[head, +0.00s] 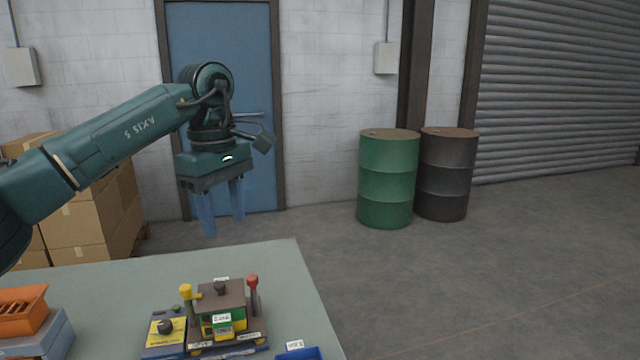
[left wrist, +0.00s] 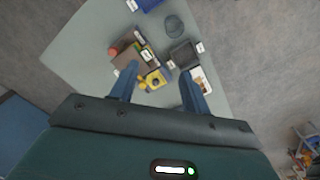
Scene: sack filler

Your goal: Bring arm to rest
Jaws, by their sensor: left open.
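My left arm comes in from the left in the head view. Its gripper (head: 222,208) points down, with its two blue fingers apart and nothing between them. It hangs in the air above the far part of the table, well clear of the sack filler (head: 223,300). The left wrist view also shows the open gripper (left wrist: 157,92) with the table and the filler far below it. The filler has a yellow knob on the left, a red knob on the right and a green front with a label. My right gripper is in neither view.
The grey-green table (head: 275,268) carries an orange crate (head: 22,312) at the left and a blue tray (head: 300,353) at the front. Cardboard boxes (head: 80,225) stand behind the arm. A green drum (head: 388,180) and a dark drum (head: 447,175) stand by the wall. The right floor is clear.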

